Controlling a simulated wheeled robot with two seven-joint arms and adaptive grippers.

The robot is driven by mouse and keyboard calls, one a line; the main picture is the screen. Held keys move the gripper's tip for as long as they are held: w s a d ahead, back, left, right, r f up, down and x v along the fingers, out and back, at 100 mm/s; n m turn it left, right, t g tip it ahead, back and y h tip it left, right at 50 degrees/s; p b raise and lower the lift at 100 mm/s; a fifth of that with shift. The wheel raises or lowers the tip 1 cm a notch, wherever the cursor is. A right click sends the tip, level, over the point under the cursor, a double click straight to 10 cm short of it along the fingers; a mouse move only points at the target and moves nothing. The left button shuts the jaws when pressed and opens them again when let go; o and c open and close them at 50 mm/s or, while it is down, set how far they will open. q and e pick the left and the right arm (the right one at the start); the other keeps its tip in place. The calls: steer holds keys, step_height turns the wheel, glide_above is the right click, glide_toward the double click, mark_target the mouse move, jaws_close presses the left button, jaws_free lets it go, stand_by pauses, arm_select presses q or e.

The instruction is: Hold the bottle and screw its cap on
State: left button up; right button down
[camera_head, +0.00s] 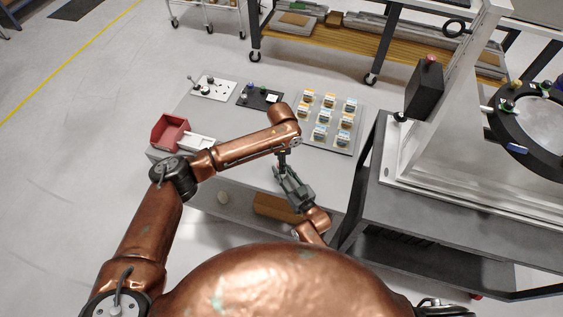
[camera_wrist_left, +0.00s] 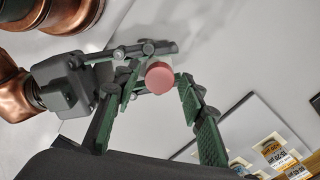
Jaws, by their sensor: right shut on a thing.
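A round pink-red cap (camera_wrist_left: 160,77) shows end-on in the left wrist view, between the fingertips of my left gripper (camera_wrist_left: 158,88). The fingers stand apart, with a visible gap beside the cap. My right gripper (camera_wrist_left: 138,62) reaches in from the left of that view and is shut on the bottle just behind the cap. The bottle's body is mostly hidden by the cap and fingers. I cannot tell how firmly the cap sits on it. In the head view, my right gripper (camera_head: 283,172) points up toward my left arm's wrist; bottle and cap are too small to make out there.
A grey table (camera_head: 235,145) lies beyond my arms, with a red bin (camera_head: 170,131), a white tray (camera_head: 197,142), switch panels (camera_head: 260,97) and a board of small labelled boxes (camera_head: 329,121). A mirror fixture (camera_head: 540,125) stands on a dark bench at the right.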

arm_select(q)
steer(key=shift+o, duration=0.4)
step_height(320, 180, up, 12)
stand_by(0.4)
arm_select(e)
steer(key=c, duration=1.5)
jaws_free()
steer(key=v, duration=1.2)
steer(key=shift+f, duration=0.1)
